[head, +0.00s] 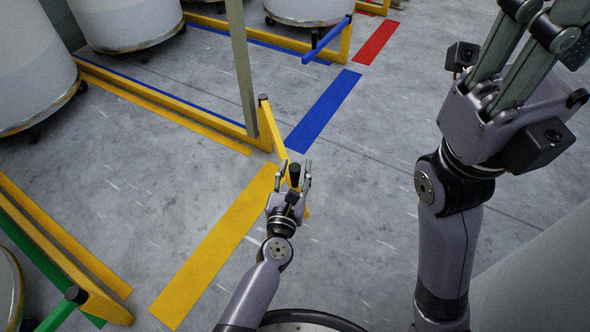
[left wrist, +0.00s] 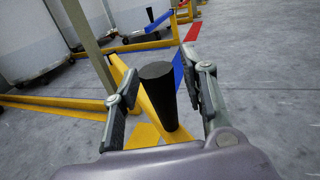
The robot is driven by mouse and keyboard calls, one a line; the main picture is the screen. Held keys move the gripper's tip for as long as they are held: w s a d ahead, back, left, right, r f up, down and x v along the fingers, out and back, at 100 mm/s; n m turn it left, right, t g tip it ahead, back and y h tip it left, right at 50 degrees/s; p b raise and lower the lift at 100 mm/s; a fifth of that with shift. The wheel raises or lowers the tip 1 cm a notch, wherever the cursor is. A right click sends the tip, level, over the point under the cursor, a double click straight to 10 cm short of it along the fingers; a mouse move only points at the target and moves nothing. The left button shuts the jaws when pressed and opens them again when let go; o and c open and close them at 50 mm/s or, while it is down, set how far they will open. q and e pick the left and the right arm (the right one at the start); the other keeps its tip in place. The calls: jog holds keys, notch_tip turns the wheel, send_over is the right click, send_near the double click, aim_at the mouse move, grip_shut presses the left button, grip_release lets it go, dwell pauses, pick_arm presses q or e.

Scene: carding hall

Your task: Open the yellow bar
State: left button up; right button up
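The yellow bar (head: 273,130) slants from the corner of a yellow floor frame (head: 170,101) towards me, and its near part is hidden behind my left gripper. A black upright handle (head: 294,172) stands on it. My left gripper (head: 295,168) is open, with one finger on each side of the handle. In the left wrist view the handle (left wrist: 158,90) stands between the fingers, with gaps visible on both sides. The yellow bar (left wrist: 150,110) runs beneath it. My right gripper (head: 535,30) is raised at the top right, open and empty, its tips partly cut off.
White cans (head: 35,60) on castors stand behind the frame. A grey post (head: 242,70) rises close to the bar's far end. A blue bar (head: 325,42) and a green bar (head: 60,312) have similar handles. A yellow floor strip (head: 215,245) lies left of my gripper. The floor to the right is clear.

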pick_arm(q)
jog(key=shift+s+a, duration=0.1)
jog(key=shift+s, duration=0.2)
jog(key=s+a, duration=0.1)
jog(key=s, duration=1)
jog(key=shift+s+a, duration=0.15)
jog(key=shift+a, duration=0.2)
